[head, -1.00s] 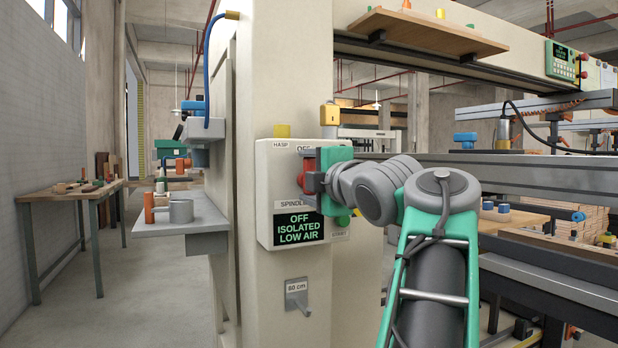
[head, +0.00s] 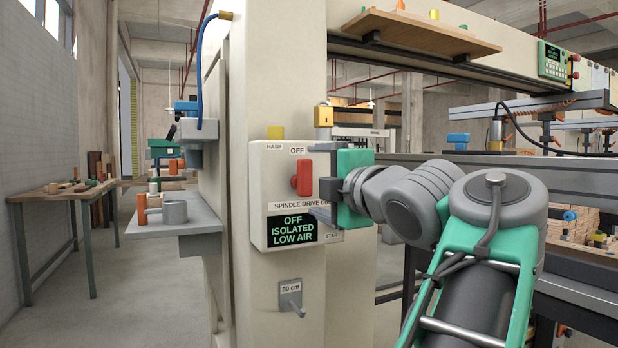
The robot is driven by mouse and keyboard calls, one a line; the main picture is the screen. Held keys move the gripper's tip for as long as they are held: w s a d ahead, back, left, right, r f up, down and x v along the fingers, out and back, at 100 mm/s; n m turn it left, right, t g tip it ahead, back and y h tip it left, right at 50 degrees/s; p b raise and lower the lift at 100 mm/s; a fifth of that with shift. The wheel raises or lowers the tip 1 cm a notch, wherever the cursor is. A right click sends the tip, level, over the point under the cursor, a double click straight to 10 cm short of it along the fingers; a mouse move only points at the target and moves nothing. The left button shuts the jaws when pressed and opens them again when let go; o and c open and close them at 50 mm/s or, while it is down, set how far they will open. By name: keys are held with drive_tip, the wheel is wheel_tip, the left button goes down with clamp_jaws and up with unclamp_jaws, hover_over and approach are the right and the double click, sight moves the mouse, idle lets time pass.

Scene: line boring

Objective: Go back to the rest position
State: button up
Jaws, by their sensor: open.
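My gripper (head: 322,190) is open, with its green palm and two grey fingers pointing left at the cream control box (head: 258,190). Nothing is between the fingers. The red rotary handle (head: 303,177) stands upright on the box, just left of the fingertips and apart from them. The display (head: 291,230) below it reads OFF, ISOLATED, LOW AIR. My lower finger covers part of the box's right side near the START label. A yellow padlock (head: 323,116) sits above the box, behind my gripper's upper edge.
The cream machine column (head: 280,60) stands close behind the box. A grey shelf (head: 175,223) with a cup juts out left, and a peg (head: 291,300) sticks out below. A long metal rail (head: 500,170) runs behind my arm at right. The floor at left is open.

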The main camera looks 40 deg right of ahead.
drive_tip(key=shift+s+a, duration=0.1)
drive_tip(key=shift+s, duration=0.25)
